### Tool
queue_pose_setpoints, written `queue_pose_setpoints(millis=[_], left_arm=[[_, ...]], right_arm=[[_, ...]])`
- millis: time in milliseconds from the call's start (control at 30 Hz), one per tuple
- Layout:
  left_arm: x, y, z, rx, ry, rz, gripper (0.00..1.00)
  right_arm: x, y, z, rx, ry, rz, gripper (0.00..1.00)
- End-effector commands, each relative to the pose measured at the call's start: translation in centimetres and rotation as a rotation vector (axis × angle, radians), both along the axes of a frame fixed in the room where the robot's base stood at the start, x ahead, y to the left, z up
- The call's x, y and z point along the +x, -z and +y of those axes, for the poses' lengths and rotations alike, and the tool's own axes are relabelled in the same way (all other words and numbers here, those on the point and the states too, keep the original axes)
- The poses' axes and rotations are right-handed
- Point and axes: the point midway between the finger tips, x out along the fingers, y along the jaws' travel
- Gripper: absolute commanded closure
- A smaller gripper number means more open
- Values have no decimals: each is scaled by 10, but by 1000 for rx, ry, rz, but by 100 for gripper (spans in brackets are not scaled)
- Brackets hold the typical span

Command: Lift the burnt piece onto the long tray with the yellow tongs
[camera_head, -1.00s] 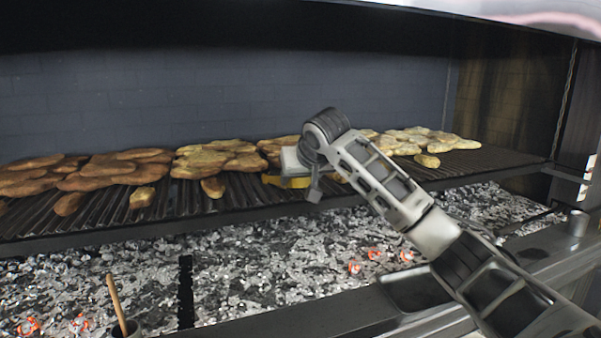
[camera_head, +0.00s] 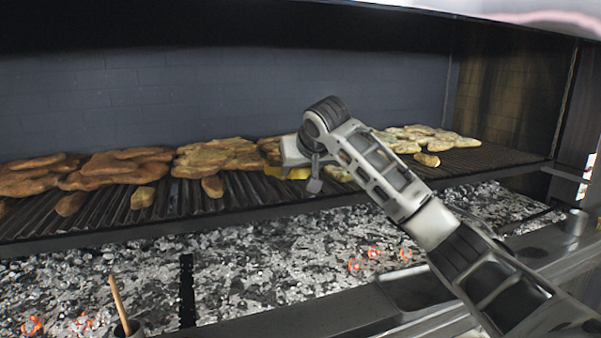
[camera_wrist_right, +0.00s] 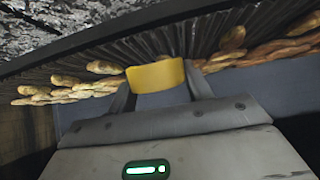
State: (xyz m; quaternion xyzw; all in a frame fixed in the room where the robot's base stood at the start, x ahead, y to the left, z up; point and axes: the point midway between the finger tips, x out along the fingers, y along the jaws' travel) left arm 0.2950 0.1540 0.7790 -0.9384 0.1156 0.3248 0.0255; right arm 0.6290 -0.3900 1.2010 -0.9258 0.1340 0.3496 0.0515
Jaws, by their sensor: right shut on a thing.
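My right gripper (camera_head: 298,160) is shut on the yellow tongs (camera_head: 287,173), above the grill and near the middle of the row of meat. In the right wrist view the yellow part (camera_wrist_right: 156,75) sits between the two fingers (camera_wrist_right: 158,88). The tongs' far end is hidden. Several small pieces lie apart at the front of the grill, such as a dark brown one (camera_head: 212,187). I cannot tell which piece is the burnt one. No long tray can be clearly made out. My left gripper is out of view.
Heaps of browned meat (camera_head: 112,168) line the back of the ridged grill (camera_head: 240,192). Grey coals (camera_head: 260,248) with a few glowing spots lie below. A metal ledge (camera_head: 300,315) runs along the front. A cup with a wooden handle (camera_head: 118,305) stands at front left.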

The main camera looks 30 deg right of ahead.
Motion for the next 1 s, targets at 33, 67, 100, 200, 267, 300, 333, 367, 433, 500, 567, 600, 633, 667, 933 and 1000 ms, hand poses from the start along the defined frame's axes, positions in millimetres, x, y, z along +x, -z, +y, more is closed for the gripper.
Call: queue_pose_setpoints(millis=[33,67,100,200,267,300,333,367,433,500,567,600,633,667,933,1000], left_arm=[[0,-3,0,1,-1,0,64],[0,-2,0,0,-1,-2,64],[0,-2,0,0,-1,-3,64],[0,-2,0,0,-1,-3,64],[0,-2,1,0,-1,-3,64],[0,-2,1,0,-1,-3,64],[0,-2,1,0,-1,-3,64],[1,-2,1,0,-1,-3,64],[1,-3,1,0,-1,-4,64],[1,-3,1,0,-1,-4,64],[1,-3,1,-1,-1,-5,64],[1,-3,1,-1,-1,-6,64],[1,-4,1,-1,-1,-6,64],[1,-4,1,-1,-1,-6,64],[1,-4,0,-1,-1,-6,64],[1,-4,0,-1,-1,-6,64]], right_arm=[[1,-10,0,0,-1,-7,100],[1,-13,0,1,-1,-9,100],[1,-18,0,0,-1,-8,100],[1,-30,0,0,0,-8,100],[1,-37,0,0,-1,-8,100],[1,-42,0,0,-1,-8,100],[1,-45,0,0,-1,-8,100],[1,-49,0,-1,-1,-9,100],[0,-58,0,0,0,-8,100],[1,-66,0,0,-2,-8,100],[1,-73,0,0,-2,-9,100],[1,-77,0,1,0,-8,100],[1,-80,0,1,0,-8,100],[0,-82,0,0,-1,-7,100],[0,-86,0,-1,-1,-6,100],[0,-86,0,-1,-1,-6,100]])
